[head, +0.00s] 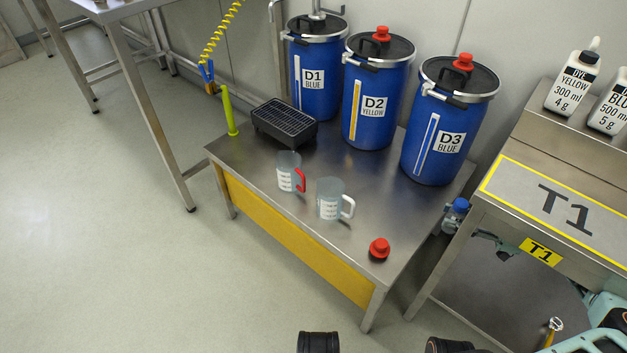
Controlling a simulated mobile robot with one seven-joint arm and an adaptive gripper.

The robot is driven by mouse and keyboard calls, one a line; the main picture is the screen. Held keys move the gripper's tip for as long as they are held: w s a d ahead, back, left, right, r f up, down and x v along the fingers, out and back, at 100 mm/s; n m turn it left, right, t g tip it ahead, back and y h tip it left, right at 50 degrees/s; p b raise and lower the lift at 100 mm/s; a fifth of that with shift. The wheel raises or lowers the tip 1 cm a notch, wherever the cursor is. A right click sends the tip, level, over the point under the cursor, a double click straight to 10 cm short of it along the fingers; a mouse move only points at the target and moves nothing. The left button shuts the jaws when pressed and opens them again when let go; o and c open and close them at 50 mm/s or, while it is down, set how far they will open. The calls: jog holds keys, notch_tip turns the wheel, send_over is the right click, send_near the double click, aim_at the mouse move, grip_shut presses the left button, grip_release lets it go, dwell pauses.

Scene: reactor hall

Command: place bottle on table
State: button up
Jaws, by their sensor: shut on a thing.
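A white bottle labelled DYE YELLOW 300 ml (573,83) stands on a raised steel shelf at the right. A second white bottle labelled 500 ml (612,108) stands beside it, cut off by the right edge. Below the shelf is a steel table marked T1 (510,173), its yellow-outlined top bare where visible. A lower steel table (262,172) with a yellow front panel stands in the middle.
Blue drums D1 (314,97), D2 (369,113) and D3 (439,144) line the middle table's back. A black grated tray (284,123), red-handled jug (289,172), white-handled jug (331,199) and red cap (379,249) occupy its top. Floor at left is clear.

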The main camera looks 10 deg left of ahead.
jog(key=x, duration=1.7)
jog(key=shift+a+r+p, duration=0.15)
jog(key=shift+p, duration=0.25)
jog(key=shift+a, duration=0.5)
notch_tip(320, 180, down, 3)
jog(key=shift+d+f+b, duration=0.15)
jog(key=shift+f+b, duration=0.05)
jog(key=shift+b, duration=0.25)
jog(key=shift+f, duration=0.2)
jog(key=o, duration=1.1)
jog(key=shift+c, duration=0.2)
